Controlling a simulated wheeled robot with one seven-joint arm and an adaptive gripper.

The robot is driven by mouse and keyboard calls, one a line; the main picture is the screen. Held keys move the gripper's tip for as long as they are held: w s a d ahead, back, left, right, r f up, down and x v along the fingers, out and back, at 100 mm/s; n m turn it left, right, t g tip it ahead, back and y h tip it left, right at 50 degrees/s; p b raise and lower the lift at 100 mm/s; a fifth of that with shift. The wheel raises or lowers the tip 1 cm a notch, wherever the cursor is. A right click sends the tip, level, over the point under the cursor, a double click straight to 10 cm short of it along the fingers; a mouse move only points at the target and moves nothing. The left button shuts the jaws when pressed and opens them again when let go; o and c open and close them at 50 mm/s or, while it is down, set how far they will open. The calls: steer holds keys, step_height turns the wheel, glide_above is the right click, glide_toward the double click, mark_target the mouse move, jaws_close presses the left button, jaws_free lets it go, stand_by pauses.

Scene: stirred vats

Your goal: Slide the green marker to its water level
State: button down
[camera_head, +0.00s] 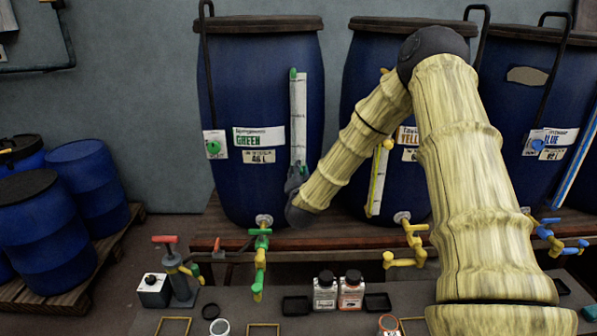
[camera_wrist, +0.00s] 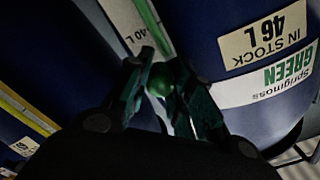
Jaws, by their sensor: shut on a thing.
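The green vat (camera_head: 226,85) is a blue drum with a label reading GREEN and a card that seems to read 46 L. A white level scale (camera_head: 299,110) runs down its right side, with a green tip at the top. My gripper (camera_head: 293,180) is at the scale's lower end in the head view. In the wrist view my gripper (camera_wrist: 162,92) is closed around the round green marker (camera_wrist: 160,78), beside the white scale (camera_wrist: 128,22) and its green tube. A 40 L mark shows there. The marker is hidden in the head view, and I cannot make out the water level.
The yellow vat (camera_head: 362,80) stands to the right, partly behind my arm, with the blue vat (camera_head: 530,100) further right. A green tap (camera_head: 260,260) juts out below the green vat. Bottles (camera_head: 325,290) and small trays stand on the front bench.

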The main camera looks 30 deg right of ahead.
steer(key=shift+f, duration=0.65)
steer(key=c, duration=1.2)
jaws_free()
steer(key=shift+r, duration=0.1)
steer(key=v, duration=1.2)
